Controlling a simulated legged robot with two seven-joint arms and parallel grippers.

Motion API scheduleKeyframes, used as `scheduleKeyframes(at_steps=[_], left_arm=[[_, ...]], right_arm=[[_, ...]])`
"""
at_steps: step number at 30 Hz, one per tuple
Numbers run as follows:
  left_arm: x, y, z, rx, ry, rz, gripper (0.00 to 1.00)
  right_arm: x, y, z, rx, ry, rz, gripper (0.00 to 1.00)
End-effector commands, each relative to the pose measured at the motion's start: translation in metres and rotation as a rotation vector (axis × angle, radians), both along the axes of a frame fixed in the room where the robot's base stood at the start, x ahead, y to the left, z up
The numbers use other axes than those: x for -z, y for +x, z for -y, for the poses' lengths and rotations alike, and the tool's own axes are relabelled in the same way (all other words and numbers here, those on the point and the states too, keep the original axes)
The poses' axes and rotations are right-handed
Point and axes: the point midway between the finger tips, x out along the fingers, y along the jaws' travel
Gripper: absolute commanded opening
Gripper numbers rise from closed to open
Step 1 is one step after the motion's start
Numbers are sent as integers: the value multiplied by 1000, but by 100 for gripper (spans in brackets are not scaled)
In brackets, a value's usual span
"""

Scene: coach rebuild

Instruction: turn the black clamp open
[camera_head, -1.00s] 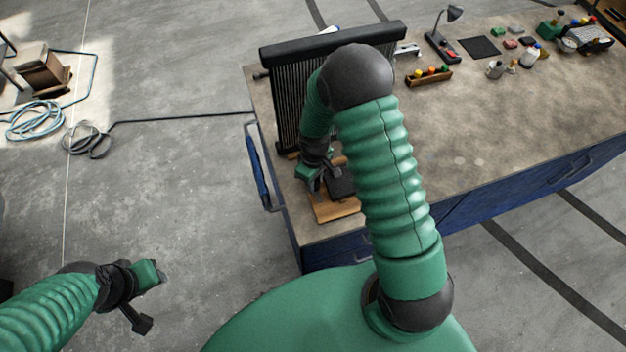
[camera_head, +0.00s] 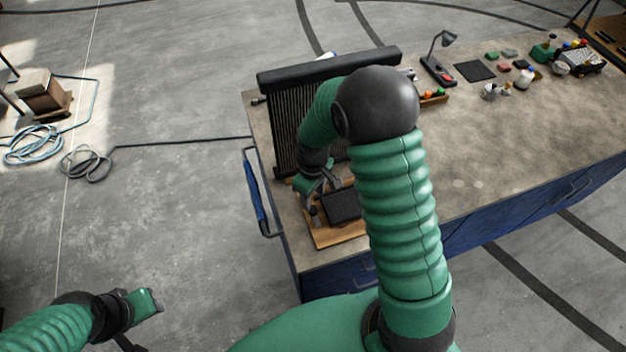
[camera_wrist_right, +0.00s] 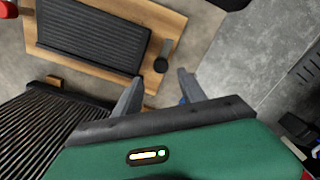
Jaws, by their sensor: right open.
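The black clamp (camera_wrist_right: 161,64) shows in the right wrist view as a round black knob with a grey bar beside it. It sits on a wooden board (camera_wrist_right: 185,20), beside a flat ribbed black block (camera_wrist_right: 92,36). In the head view the board (camera_head: 338,236) and block (camera_head: 342,205) lie at the bench's near left corner. My right gripper (camera_wrist_right: 160,79) is open and empty, its two fingertips spread on either side of the clamp's near end; contact cannot be told. It also shows in the head view (camera_head: 320,192).
A black finned radiator (camera_head: 285,125) stands upright on the bench (camera_head: 490,150), close behind the board. A lamp (camera_head: 440,60), small tools and bottles lie at the far right. The middle of the bench top is bare. Coiled hoses (camera_head: 35,145) lie on the floor at left.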

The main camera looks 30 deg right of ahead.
Motion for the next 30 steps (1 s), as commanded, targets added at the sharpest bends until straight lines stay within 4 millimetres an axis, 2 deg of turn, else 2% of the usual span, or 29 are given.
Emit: scheduleKeyframes(at_steps=[6, 12, 16, 27, 29, 30], left_arm=[[12, 0, 0, 0, 0, 0, 36], [16, 0, 0, 0, 0, 0, 36], [16, 0, 0, 0, 0, 0, 36], [16, 0, 0, 0, 0, 0, 36], [19, 0, 0, 0, 0, 0, 36], [25, 0, 0, 0, 0, 0, 36]], right_arm=[[-62, 2, 1, 2, -1, 7, 49], [-98, 2, 1, 2, 1, 2, 49], [-106, 1, 1, 1, 1, 0, 49], [-106, 1, 1, 1, 1, -1, 49], [-102, -1, -1, 6, 1, 2, 49], [-94, -5, -5, 22, -1, 11, 49]])
